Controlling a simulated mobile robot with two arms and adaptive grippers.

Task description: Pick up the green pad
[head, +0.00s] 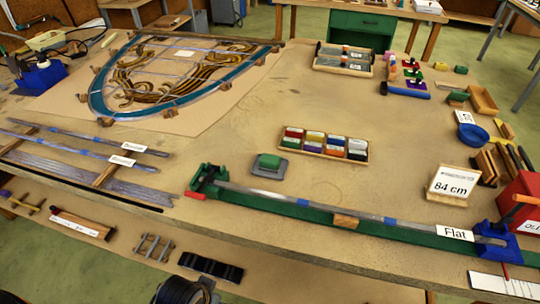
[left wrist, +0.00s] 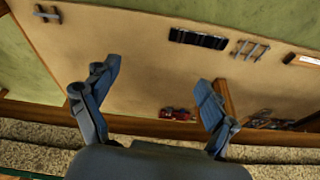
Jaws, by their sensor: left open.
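The green pad (head: 269,161) looks like a small green block on a dark grey base on the bench, left of the tray of coloured blocks. My left gripper shows in the left wrist view (left wrist: 157,82), open, with nothing between its fingers. It points at a lower shelf, and the pad is not in that view. In the head view a dark rounded part at the bottom edge seems to be my left arm; its fingers are hidden there. My right gripper is not in view.
A tray of coloured blocks (head: 325,154) stands right of the pad. A long green rail (head: 340,227) with clamps runs along the front. A leaded panel (head: 155,75) lies at the back left. Lead strips (head: 85,178) lie front left. A black rack (left wrist: 198,39) sits on the shelf.

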